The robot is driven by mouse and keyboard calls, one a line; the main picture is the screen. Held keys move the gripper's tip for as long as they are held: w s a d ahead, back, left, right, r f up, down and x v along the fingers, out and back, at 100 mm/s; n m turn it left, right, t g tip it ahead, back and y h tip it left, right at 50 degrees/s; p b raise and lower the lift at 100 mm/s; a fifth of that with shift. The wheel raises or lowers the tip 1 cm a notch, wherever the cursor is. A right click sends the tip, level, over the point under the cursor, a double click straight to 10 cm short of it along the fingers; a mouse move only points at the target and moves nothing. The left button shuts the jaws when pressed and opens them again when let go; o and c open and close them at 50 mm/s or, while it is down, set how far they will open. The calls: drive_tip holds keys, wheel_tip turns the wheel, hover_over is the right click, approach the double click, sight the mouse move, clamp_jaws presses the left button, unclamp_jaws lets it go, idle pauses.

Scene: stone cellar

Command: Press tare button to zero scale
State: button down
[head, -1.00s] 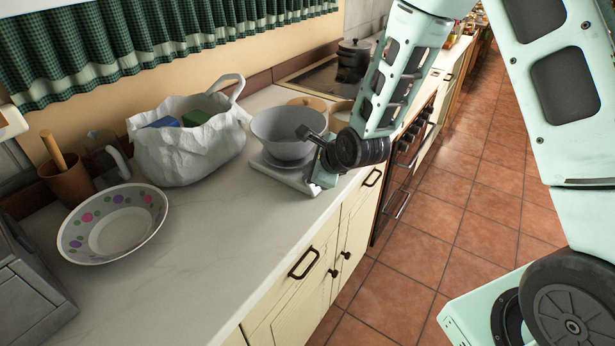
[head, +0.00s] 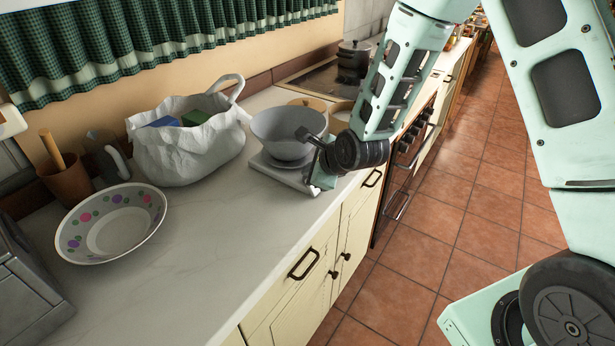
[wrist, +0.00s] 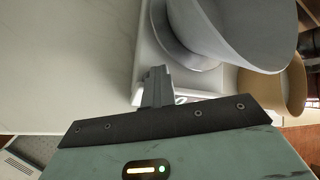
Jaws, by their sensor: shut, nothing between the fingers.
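The white kitchen scale (head: 271,167) stands near the counter's front edge, with a grey bowl (head: 283,128) on it. In the wrist view the scale (wrist: 151,60) lies beneath the bowl (wrist: 240,30). My gripper (head: 314,190) is shut and empty at the scale's front edge, beside the bowl. In the wrist view the closed fingertips (wrist: 156,72) overlap the scale's front part. I cannot tell whether the fingertips touch the scale, and the tare button is not clearly visible.
A white bag (head: 188,150) with items in it stands left of the scale. A dotted plate (head: 82,243) lies on the counter at the left. Wooden bowls (head: 341,112) stand behind the scale. The counter (head: 215,235) between plate and scale is clear.

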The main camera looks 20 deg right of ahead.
drive_tip(key=shift+s+d+f, duration=0.15)
drive_tip(key=shift+s+f, duration=0.2)
drive_tip(key=shift+f, duration=0.25)
drive_tip(key=shift+r, duration=0.15)
drive_tip(key=shift+d+r+p, duration=0.1)
drive_tip(key=shift+r+p, duration=0.45)
drive_tip(key=shift+r, duration=0.1)
drive_tip(key=shift+w+r, duration=0.1)
drive_tip(key=shift+r, duration=0.25)
drive_tip(key=shift+r+p, duration=2.05)
drive_tip(key=shift+r, duration=0.45)
drive_tip(key=shift+w, duration=0.1)
drive_tip(key=shift+a, duration=0.2)
